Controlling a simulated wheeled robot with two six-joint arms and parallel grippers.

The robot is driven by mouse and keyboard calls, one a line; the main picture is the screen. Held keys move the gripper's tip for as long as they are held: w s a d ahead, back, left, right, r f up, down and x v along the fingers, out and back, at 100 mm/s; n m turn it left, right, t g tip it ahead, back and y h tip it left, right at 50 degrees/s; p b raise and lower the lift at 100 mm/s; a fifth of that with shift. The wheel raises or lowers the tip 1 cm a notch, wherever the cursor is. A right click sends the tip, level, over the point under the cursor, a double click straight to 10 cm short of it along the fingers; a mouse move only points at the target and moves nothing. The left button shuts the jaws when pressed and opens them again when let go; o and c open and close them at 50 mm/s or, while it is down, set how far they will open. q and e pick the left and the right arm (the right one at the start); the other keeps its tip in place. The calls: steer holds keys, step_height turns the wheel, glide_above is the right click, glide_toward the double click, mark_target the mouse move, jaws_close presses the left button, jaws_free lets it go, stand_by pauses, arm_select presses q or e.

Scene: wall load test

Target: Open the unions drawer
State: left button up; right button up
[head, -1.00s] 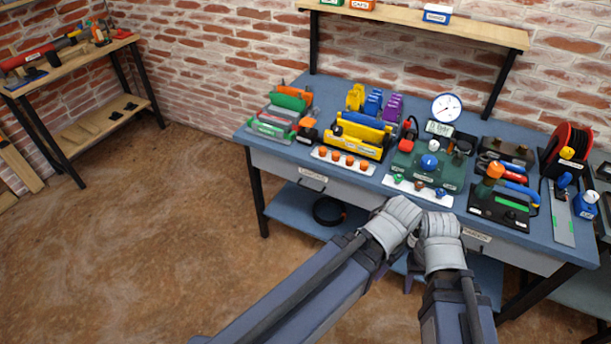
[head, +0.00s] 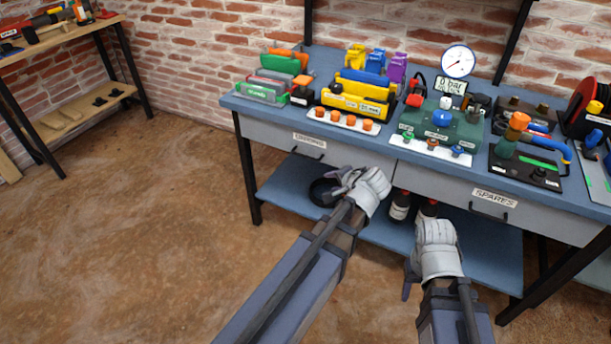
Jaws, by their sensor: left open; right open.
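The left drawer (head: 275,134) of the blue workbench is shut, its front flush under the bench top. Its small label (head: 309,140) is hard to read; a dark bar handle (head: 307,153) sits just below it. My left gripper (head: 338,182) is open and empty, in front of the bench, a little below and right of that handle and apart from it. My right gripper (head: 412,265) is open, lower and further right, in front of the lower shelf; its fingers are partly hidden by its own hand. The right drawer (head: 440,187), labelled SPARES, is shut too.
The bench top (head: 240,103) carries coloured fitting racks, a row of orange caps, a green block and a gauge (head: 458,62). The lower shelf (head: 278,196) holds a black ring (head: 322,192) and bottles. Open floor lies to the left, before a wooden side bench.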

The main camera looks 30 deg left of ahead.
mark_target(306, 157)
arm_select(q)
steer(key=w+a+f+m+t+y+b, duration=0.4)
steer(key=w+a+f+b, duration=0.3)
steer(key=b, duration=0.9)
steer(key=w+a+m+t, duration=0.1)
steer(key=w+a, duration=0.2)
steer(key=a, duration=0.1)
steer(key=shift+w+a+f, duration=0.15)
steer(key=shift+a, duration=0.1)
steer(key=shift+w, duration=0.1)
steer(key=b+x, duration=0.1)
steer(key=x, duration=0.6)
steer(key=shift+w+a, duration=0.2)
steer(key=shift+a, duration=0.05)
jaws_close()
